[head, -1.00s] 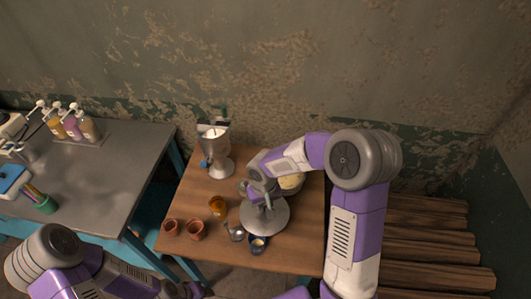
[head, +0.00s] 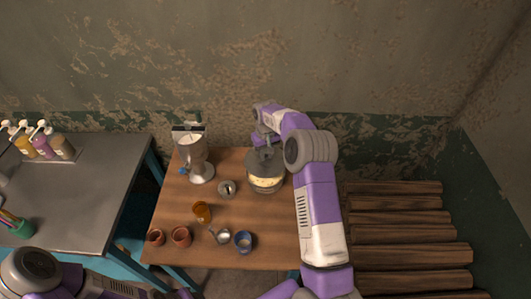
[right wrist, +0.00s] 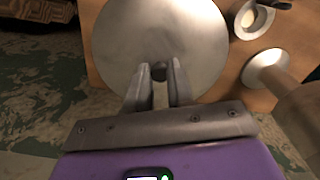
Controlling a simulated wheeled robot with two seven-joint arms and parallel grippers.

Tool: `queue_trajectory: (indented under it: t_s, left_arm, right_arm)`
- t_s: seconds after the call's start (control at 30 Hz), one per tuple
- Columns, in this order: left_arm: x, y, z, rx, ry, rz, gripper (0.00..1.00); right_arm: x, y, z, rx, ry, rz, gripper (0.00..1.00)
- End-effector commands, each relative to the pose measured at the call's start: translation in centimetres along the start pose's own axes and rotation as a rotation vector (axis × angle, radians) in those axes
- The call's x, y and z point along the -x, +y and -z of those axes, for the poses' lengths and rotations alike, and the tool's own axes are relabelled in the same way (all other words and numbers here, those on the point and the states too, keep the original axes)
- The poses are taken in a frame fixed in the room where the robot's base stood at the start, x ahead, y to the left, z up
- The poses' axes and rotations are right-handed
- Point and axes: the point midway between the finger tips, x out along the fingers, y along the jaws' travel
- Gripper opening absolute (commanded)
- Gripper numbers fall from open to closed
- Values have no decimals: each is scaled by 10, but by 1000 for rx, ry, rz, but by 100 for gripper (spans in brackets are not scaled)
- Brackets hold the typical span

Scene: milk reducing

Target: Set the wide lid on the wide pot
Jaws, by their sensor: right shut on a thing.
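The wide lid (head: 262,160) is a grey metal disc with a small knob, held over the wide pot. The wide pot (head: 266,184) looks like clear glass with pale contents, at the back right of the wooden table. My right gripper (head: 267,143) is shut on the lid's knob. In the right wrist view the fingers (right wrist: 158,72) pinch the knob, and the lid (right wrist: 165,30) hides the pot below. I cannot tell whether the lid touches the pot's rim. My left arm shows at the lower left of the head view, but its gripper is out of view.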

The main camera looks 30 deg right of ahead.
Motion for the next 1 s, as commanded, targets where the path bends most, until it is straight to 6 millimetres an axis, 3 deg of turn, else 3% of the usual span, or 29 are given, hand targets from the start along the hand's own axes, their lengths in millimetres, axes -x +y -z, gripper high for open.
queue_trajectory:
  t_s: [0.27,0.7,1.0]
  left_arm:
    - [-8,-3,0,0,0,0,41]
    - [-33,-12,1,0,0,0,41]
    - [-37,-14,2,0,0,0,41]
  right_arm:
    - [-14,0,0,-1,0,0,0]
    - [-55,0,0,0,0,-1,0]
    - [-62,0,0,0,1,0,0]
